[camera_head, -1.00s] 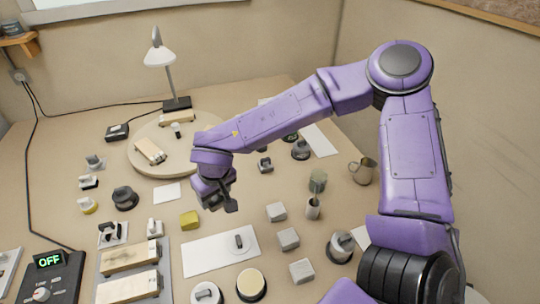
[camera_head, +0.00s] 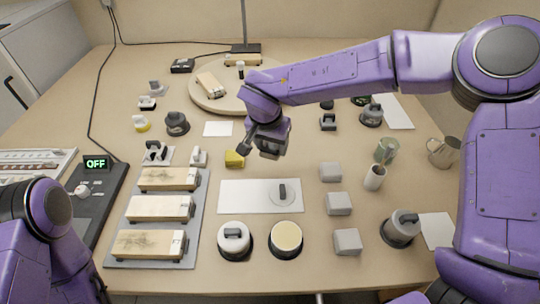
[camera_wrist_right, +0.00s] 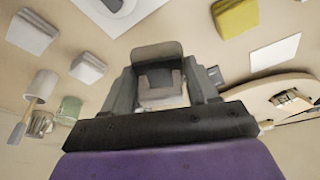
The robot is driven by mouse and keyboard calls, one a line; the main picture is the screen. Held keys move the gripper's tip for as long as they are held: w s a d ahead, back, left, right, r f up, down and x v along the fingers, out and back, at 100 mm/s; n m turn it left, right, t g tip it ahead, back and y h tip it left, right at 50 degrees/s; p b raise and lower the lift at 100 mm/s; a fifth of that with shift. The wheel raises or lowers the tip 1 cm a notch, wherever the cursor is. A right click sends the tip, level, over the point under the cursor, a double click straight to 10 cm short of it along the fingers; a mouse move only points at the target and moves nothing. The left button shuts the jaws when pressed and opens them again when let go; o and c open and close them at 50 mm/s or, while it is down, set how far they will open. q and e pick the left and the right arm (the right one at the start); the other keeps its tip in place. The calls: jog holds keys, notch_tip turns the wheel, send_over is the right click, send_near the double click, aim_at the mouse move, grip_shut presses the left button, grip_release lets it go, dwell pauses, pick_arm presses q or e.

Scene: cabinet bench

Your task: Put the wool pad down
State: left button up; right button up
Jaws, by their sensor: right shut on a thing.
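My right gripper (camera_head: 262,145) hangs in the air over the bench, just right of a yellow block (camera_head: 235,158) in the head view. It is shut on a small grey piece with a lighter notched part, which shows between the fingers in the right wrist view (camera_wrist_right: 158,88); I take it for the wool pad. Its underside is hidden. A white mat (camera_head: 232,196) lies on the bench nearer to me, with a round pale disc (camera_head: 274,202) with a dark handle on it. My left arm shows at the lower left; its gripper is out of view.
A grey tray (camera_head: 193,232) with several wooden blocks lies left of the mat. Grey blocks (camera_head: 339,204) stand to its right, with cups (camera_head: 375,177) beyond. Two round pieces (camera_head: 286,237) stand in front. A small white card (camera_head: 217,129) lies behind the yellow block.

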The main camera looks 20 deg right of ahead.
jog(key=w+f, duration=0.2)
jog(key=w+d+f, duration=0.1)
jog(key=f, duration=0.1)
jog(key=w+f, duration=0.2)
jog(key=shift+w+d+f, duration=0.3)
jog(key=shift+w+f, duration=0.05)
notch_tip(320, 180, down, 3)
jog(key=shift+r, duration=0.1)
jog(key=shift+s, duration=0.1)
jog(key=o, duration=0.9)
jog(key=shift+o, duration=0.2)
jog(key=v, duration=1.2)
